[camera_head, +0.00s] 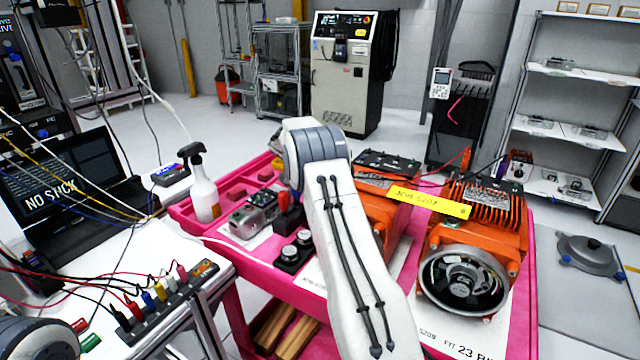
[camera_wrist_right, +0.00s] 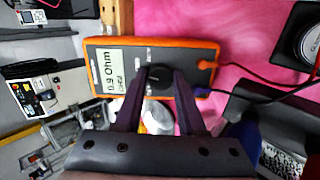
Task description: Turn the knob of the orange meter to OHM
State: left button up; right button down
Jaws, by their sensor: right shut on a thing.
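The orange meter (camera_wrist_right: 200,50) fills the upper middle of the right wrist view, with its dark face and a pale display (camera_wrist_right: 115,72) that reads about "0.9 Ohm". Its round black knob (camera_wrist_right: 159,76) sits between the fingertips of my right gripper (camera_wrist_right: 160,80). The gripper is shut on the knob; the fingers partly hide the knob and the marks around it. In the head view my right arm covers the place where its gripper works, and I cannot make out the meter there. My left gripper is out of view; only part of my left arm shows at the bottom left.
A pink cart (camera_head: 520,340) carries orange servo motors (camera_head: 465,240), a spray bottle (camera_head: 203,190) and small metal parts. Red and black leads (camera_wrist_right: 250,82) run from the meter. A laptop (camera_head: 70,180) and coloured plugs (camera_head: 150,300) are on the left bench.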

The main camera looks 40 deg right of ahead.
jog(key=shift+r+m+b, duration=0.1)
jog(key=shift+m+b, duration=0.2)
jog(key=shift+m, duration=0.3)
jog(key=c, duration=0.5)
grip_release()
jog(key=b+v, duration=0.1)
jog(key=v, duration=0.9)
jog(key=shift+r, duration=0.2)
jog(key=shift+a+r, duration=0.1)
